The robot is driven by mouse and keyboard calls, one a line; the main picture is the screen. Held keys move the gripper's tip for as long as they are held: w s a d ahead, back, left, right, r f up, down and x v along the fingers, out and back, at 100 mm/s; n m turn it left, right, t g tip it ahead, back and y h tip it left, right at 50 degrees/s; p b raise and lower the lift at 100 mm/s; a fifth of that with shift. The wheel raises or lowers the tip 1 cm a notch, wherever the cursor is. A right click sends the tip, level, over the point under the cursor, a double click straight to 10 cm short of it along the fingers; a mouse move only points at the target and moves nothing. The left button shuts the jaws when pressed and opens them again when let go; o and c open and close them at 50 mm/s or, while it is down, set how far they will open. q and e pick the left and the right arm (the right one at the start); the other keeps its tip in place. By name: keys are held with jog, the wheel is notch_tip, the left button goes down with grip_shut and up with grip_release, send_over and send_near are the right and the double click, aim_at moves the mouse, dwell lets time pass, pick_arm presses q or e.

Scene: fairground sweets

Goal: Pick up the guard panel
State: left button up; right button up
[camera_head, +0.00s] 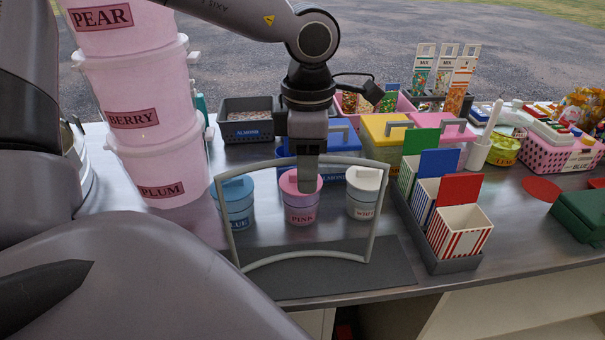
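The guard panel (222,222) is a clear sheet in a pale grey frame with curved top and bottom bars. It stands roughly upright at the dark mat, in front of the blue, pink and white lidded pots. My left gripper (307,184) points straight down at the middle of the panel's top bar. Its near finger overlaps the bar and reaches a little below it, in front of the pink pot's lid. The other finger is hidden behind, so I cannot tell whether the bar is gripped. My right gripper is not in view.
The blue pot (237,208), pink pot (299,208) and white pot (362,199) stand close behind the panel. A tray of striped boxes (460,235) is at its right. Stacked pink tubs (160,165) rise at the left. The dark mat (345,283) is bare in front.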

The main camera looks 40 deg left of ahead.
pick_arm(q)
grip_shut()
jog(key=shift+r, duration=0.1)
notch_tip(320, 180, up, 20)
jog(key=shift+p, duration=0.35)
dwell(0.5)
